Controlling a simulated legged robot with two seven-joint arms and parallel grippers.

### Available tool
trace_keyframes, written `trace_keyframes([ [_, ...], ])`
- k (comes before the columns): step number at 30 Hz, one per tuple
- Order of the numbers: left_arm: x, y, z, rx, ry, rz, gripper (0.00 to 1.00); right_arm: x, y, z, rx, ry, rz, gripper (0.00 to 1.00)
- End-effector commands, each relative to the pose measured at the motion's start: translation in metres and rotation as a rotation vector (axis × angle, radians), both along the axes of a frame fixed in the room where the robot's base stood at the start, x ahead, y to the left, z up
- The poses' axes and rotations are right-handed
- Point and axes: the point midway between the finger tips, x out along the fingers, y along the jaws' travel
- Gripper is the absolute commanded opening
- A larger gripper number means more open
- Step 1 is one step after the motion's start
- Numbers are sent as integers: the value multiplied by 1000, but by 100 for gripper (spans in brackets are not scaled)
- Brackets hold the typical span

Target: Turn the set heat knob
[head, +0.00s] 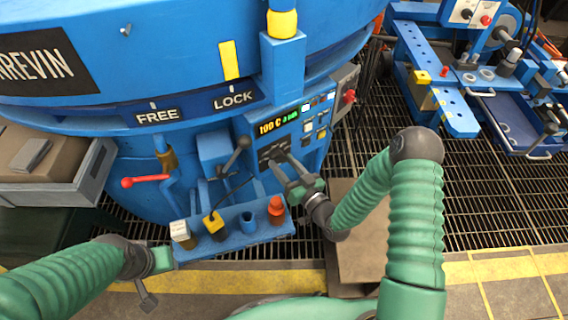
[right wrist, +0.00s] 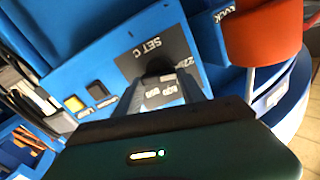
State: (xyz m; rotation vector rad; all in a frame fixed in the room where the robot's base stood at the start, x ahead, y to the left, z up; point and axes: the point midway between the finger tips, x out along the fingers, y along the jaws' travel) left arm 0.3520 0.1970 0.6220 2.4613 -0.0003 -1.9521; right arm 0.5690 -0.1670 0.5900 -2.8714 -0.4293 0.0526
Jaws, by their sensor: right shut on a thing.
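The blue control panel carries a lit display (head: 278,121) reading "100 C". Below it is a dark plate (head: 268,150); in the right wrist view this plate (right wrist: 140,62) is marked "SET C" and has scale numbers. The dark set heat knob (right wrist: 157,68) sits on that plate, partly hidden by my fingers. My right gripper (head: 283,167) is at the plate, shut on the knob; its fingers (right wrist: 163,92) lie either side of it in the right wrist view. My left gripper (head: 149,292) hangs low at the left, apart from the panel; its jaw opening is unclear.
A blue shelf (head: 240,239) below the panel holds several small items, including a red-orange one (head: 276,207). A red-handled lever (head: 146,181) and a black-knobbed lever (head: 236,158) stand to the left. A red button (head: 349,97) is on the panel's right side. Grating lies right.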

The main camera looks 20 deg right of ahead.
Motion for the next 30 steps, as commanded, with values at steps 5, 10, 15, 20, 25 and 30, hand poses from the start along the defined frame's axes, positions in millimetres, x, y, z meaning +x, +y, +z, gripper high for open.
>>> trace_keyframes([
  [5, 0, 0, 8, 0, 0, 0, 36, 0, -2, 1, 102, 32, -4, 7],
  [10, 0, 0, 16, 0, 0, 0, 36, 1, -4, 1, 233, 72, -6, 7],
  [15, 0, 0, 22, 0, 0, 0, 36, 1, -4, 0, 360, 111, -5, 7],
  [20, 0, 0, 27, 0, 0, 0, 36, 1, -5, -1, 465, 143, -6, 7],
  [25, 0, 0, 30, 0, 0, 0, 36, 1, -5, -2, 544, 167, -6, 7],
  [30, 0, 0, 31, 0, 0, 0, 36, 1, -6, -3, 588, 181, -7, 7],
])
